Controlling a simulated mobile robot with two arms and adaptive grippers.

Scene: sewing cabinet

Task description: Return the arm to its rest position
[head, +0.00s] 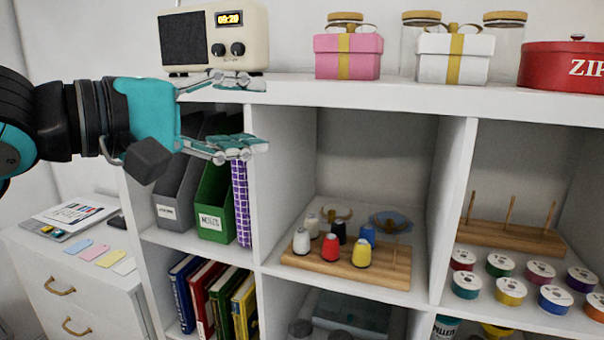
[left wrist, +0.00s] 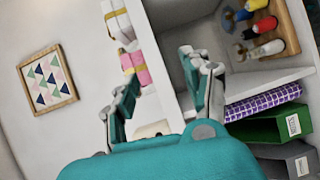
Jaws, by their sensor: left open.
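My left gripper (head: 258,114) is open and empty in the head view, with its fingers pointing right. It is in front of the shelf unit's upper left part, just below the cream radio (head: 214,38). In the left wrist view the two fingers of my left gripper (left wrist: 160,90) stand apart with nothing held between them. My right gripper is in neither view.
The shelf unit (head: 380,95) holds a pink gift box (head: 347,56), a white gift box (head: 453,58) and a red tin (head: 562,66) on top. Thread spools on a wooden rack (head: 375,269) stand in the middle compartment. A green file holder (head: 215,205) is behind my left gripper.

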